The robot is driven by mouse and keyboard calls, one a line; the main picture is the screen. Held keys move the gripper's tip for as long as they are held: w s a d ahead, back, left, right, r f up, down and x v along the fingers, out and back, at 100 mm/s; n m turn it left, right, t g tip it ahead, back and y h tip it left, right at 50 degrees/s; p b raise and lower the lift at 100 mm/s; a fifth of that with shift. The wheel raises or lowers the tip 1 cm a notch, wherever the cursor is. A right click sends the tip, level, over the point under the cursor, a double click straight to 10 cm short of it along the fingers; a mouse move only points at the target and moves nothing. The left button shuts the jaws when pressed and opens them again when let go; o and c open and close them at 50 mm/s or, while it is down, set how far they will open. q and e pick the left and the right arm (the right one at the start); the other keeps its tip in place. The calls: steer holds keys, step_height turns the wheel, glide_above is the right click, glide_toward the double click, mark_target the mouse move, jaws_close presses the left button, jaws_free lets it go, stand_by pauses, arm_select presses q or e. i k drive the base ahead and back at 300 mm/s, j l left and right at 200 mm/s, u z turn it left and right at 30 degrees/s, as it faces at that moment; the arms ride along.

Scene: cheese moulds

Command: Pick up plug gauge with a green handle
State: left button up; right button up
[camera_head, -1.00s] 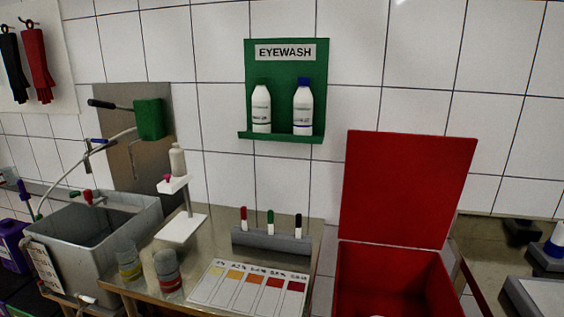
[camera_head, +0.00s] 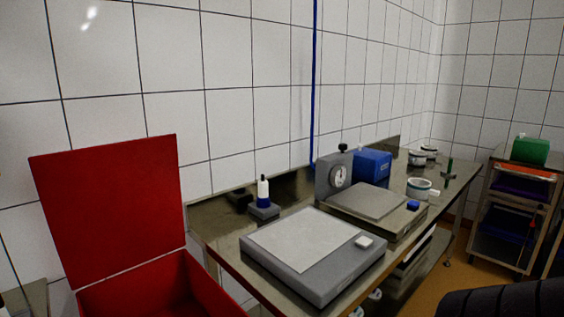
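A small upright thing with a dark green shaft (camera_head: 449,167) stands near the far right end of the steel bench (camera_head: 262,283). It may be the green-handled plug gauge, but it is too small and far off to be sure. It appears to stand on a dark base. Neither of my grippers shows in this view.
A grey slab with a white sheet (camera_head: 305,240) lies at the bench's near end. A dial gauge stand (camera_head: 337,176), a blue box (camera_head: 373,166) and a white round pot (camera_head: 419,187) stand farther along. An open red box (camera_head: 112,212) is at left, a shelf cart (camera_head: 510,210) at right.

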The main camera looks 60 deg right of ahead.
mark_target(449, 172)
steer(key=z, duration=2.9)
steer(key=u, duration=1.5)
steer(key=l+u, duration=0.1)
steer(key=u, duration=0.3)
steer(key=l+u, duration=0.15)
steer(key=u, duration=0.2)
steer(key=l+u, duration=0.1)
steer(key=u, duration=0.3)
steer(key=k+l+u, duration=0.1)
steer(key=l+u, duration=0.3)
steer(key=k+l+u, duration=0.15)
steer(key=l+u, duration=0.2)
steer(key=k+l+u, duration=0.2)
steer(key=u, duration=0.2)
steer(key=k+l+u, duration=0.25)
steer(key=u, duration=0.15)
steer(key=l, duration=0.15)
